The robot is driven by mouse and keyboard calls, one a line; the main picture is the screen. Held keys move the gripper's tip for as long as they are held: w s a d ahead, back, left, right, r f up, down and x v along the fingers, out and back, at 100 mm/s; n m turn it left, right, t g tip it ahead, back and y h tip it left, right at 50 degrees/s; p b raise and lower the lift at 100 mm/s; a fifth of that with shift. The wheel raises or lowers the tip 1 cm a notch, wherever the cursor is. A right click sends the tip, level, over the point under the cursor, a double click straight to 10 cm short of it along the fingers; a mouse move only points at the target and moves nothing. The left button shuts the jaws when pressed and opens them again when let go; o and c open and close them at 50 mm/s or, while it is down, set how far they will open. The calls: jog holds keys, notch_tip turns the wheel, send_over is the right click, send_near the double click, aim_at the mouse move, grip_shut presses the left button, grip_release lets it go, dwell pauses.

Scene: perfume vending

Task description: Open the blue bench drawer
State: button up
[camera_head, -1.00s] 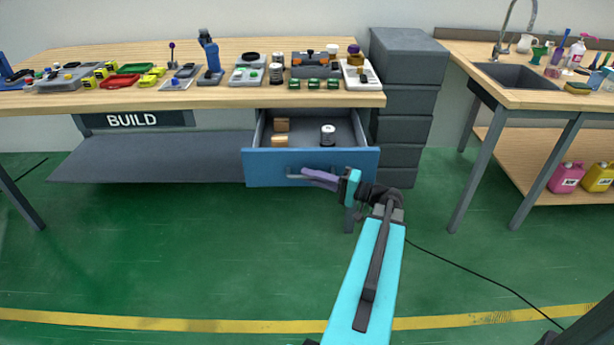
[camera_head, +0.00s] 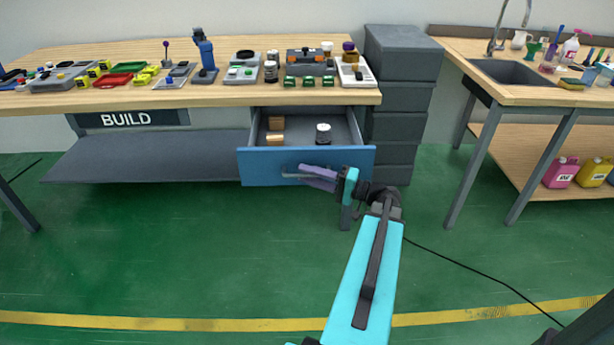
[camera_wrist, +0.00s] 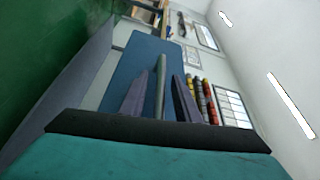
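The blue bench drawer (camera_head: 258,167) is pulled out under the right end of the wooden bench, and its inside shows. Two small wooden blocks (camera_head: 276,124) and a white-topped jar (camera_head: 323,134) are in it. A grey bar handle (camera_head: 290,176) is on its front. My gripper (camera_head: 306,172) is at the handle, right of the front's middle. In the wrist view, the handle (camera_wrist: 161,85) runs between my two purple fingers, with a gap on each side, before the blue front (camera_wrist: 127,72). The fingers are apart and not closed on the bar.
The bench top (camera_head: 120,97) holds trays, bottles and small parts. A grey shelf (camera_head: 140,160) lies left of the drawer. Stacked grey boxes (camera_head: 402,55) stand close on the right, then a sink table (camera_head: 540,95). The green floor (camera_head: 180,250) in front is clear.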

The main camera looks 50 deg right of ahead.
jog(key=v, duration=1.3)
jog(key=shift+s, duration=0.3)
jog(key=shift+d+f, duration=0.1)
jog(key=w+a+f+n+g+y, duration=0.1)
jog(key=w+a+f+g, duration=0.3)
jog(key=a+f, duration=0.45)
jog(key=w+a+f+g+y, duration=0.1)
jog(key=w+a+f+g, duration=0.25)
jog(key=a+f, duration=0.5)
jog(key=w+a+f+n+g+y, duration=0.1)
jog(key=w+a+f+g, duration=0.35)
jog(key=a+f, duration=0.45)
jog(key=s+a+f+n+g+h, duration=0.25)
jog(key=a+f+g, duration=0.25)
jog(key=a+f, duration=0.6)
jog(key=s+a+f+n+g+h, duration=0.3)
jog(key=s+a+f+n+h, duration=0.15)
jog(key=s, duration=0.25)
jog(key=s+a+f+n+g+h, duration=0.2)
jog(key=s+a+f+n+h, duration=0.1)
jog(key=s+a+f, duration=0.25)
notch_tip(320, 180, up, 14)
jog(key=s+p, duration=0.2)
jog(key=p, duration=1)
jog(key=shift+s+a+f+g+p, duration=0.15)
jog(key=shift+s+g+p, duration=0.15)
jog(key=shift+g+p, duration=0.1)
